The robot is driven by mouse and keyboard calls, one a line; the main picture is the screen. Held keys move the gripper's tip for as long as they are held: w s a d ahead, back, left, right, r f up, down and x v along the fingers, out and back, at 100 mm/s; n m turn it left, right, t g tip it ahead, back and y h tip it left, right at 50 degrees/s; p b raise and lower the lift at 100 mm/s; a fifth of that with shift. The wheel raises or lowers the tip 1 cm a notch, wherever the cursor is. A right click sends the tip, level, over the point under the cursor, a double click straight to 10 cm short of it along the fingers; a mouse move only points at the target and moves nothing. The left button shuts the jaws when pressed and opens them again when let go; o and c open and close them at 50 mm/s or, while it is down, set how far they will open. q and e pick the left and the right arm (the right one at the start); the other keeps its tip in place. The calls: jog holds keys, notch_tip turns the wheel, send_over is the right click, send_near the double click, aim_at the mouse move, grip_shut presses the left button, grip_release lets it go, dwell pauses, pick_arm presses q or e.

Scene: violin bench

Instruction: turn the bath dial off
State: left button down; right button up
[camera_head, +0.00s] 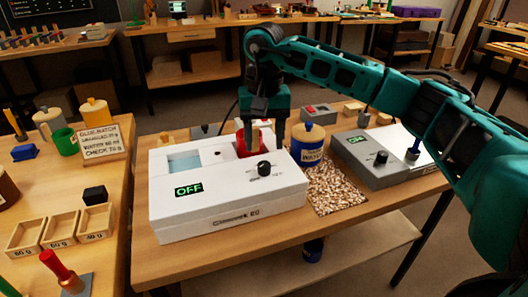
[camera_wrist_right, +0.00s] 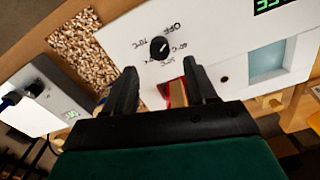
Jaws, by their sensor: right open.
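The white glue bath (camera_head: 222,204) sits on the bench, its green display (camera_head: 189,190) reading OFF. Its black dial (camera_head: 264,168) is on the sloping top at the right; in the wrist view the dial (camera_wrist_right: 158,47) is clear of my fingers, its pale mark seemingly towards the OFF lettering. My right gripper (camera_head: 263,128) points down behind the dial, over the bath's red pot (camera_head: 243,140). In the wrist view the right gripper (camera_wrist_right: 160,72) has its fingers apart, with part of the red pot (camera_wrist_right: 177,93) seen between them. My left gripper is not in view.
A blue jar (camera_head: 311,147) labelled water stands right of the bath by a patch of pellets (camera_head: 337,184). A grey device (camera_head: 378,164) with its own dial and green display is further right. Wooden trays (camera_head: 60,230) and a red-handled tool (camera_head: 61,270) are on the left table.

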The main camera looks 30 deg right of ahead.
aim_at(264, 163)
pick_arm(q)
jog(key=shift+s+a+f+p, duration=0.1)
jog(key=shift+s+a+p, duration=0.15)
jog(key=shift+p, duration=0.05)
pick_arm(e)
notch_tip(264, 163, up, 7)
jog(key=shift+r, duration=0.2)
